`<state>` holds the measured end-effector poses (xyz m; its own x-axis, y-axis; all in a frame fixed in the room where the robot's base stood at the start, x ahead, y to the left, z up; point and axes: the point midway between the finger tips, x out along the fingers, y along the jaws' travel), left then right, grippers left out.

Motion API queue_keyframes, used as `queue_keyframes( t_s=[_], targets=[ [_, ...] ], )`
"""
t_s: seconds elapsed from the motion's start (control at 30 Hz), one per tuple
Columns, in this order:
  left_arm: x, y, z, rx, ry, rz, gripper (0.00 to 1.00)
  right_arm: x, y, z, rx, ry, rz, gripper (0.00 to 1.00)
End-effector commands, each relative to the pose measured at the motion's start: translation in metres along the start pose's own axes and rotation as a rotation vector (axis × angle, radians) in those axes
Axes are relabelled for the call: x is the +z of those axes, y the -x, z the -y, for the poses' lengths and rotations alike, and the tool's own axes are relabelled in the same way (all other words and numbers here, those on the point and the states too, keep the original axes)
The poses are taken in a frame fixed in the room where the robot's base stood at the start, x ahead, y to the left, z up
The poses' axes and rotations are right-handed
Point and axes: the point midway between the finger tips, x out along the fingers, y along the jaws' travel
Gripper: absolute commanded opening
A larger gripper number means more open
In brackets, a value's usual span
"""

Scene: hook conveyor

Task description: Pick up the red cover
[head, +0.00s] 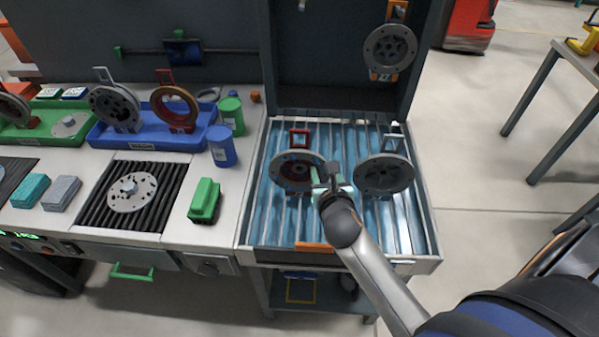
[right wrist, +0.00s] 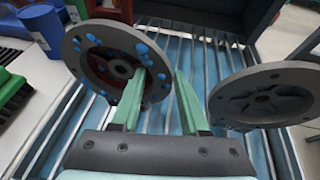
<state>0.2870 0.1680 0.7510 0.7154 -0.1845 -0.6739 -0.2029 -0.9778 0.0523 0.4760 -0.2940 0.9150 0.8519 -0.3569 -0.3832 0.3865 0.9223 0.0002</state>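The red cover (head: 290,178) is a grey-rimmed disc with a dark red inside and a red loop handle (head: 299,138) on top. It stands tilted at the left of the ribbed wet tray (head: 340,225). In the right wrist view the cover (right wrist: 92,70) has blue drops on its face. My right gripper (head: 322,172) is at the cover's right edge. Its green fingers (right wrist: 161,75) are apart, the left one overlapping the disc's right rim and the right one just beyond it. I cannot tell whether they touch it. My left gripper is out of view.
A grey cover (head: 384,174) stands close on the right in the same tray. Another disc (head: 390,48) hangs above on a hook. The bench to the left holds a blue tray (head: 150,140) with two covers, cups (head: 222,147) and a green block (head: 204,200).

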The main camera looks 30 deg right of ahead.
Motion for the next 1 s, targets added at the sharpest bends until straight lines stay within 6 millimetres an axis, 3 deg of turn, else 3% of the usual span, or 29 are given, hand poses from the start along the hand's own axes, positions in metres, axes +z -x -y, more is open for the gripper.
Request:
queue_keyframes(
  t_s=[0.07,0.37,1.0],
  targets=[
    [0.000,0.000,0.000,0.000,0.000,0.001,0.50,0.000,0.000,0.000,0.000,0.000,0.000,0.34],
    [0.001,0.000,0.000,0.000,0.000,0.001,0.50,0.000,0.000,0.001,-0.001,0.000,0.001,0.01],
    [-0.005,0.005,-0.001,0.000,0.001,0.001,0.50,0.011,0.001,0.001,0.003,-0.003,0.012,0.00]
  ],
)
